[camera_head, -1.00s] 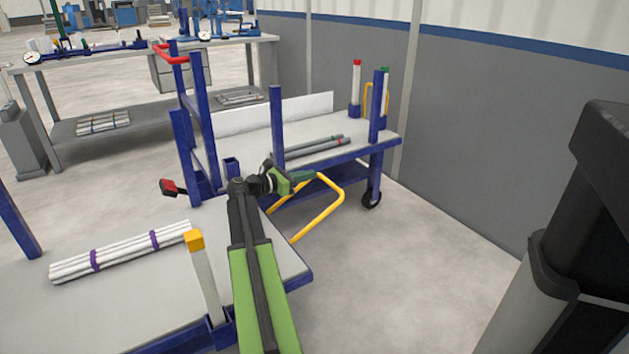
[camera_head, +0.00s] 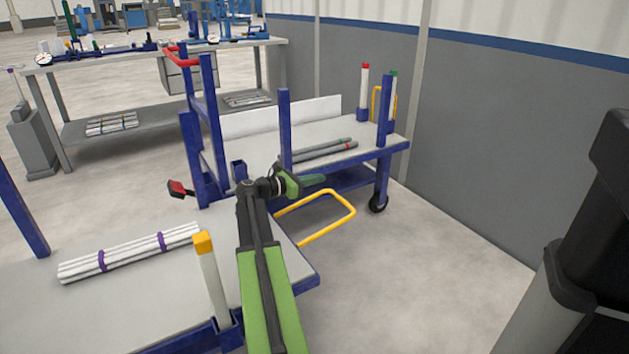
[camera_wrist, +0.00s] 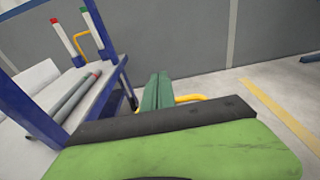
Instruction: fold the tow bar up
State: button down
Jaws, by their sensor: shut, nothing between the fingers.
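The yellow tow bar (camera_head: 340,228) is a bent loop standing out low in the gap between the near cart (camera_head: 292,262) and the far cart (camera_head: 235,165). It slopes little and is clear of the floor. Its inner ends are hidden by my arm and the near cart. My gripper (camera_head: 314,180), with green fingers, is shut and empty above the loop's far side. In the wrist view my gripper's fingers (camera_wrist: 158,90) lie together, with a piece of the tow bar (camera_wrist: 190,98) just right of and behind them. I cannot tell whether they touch.
A bundle of white pipes (camera_head: 130,255) lies on the near cart, beside a yellow-capped post (camera_head: 211,280). Grey pipes (camera_head: 320,150) lie on the far cart between blue posts. Open floor (camera_head: 420,260) lies to the right, up to the grey wall.

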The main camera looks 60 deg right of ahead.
jog(key=s+r+p, duration=1.1)
jog(key=shift+s+a, duration=0.35)
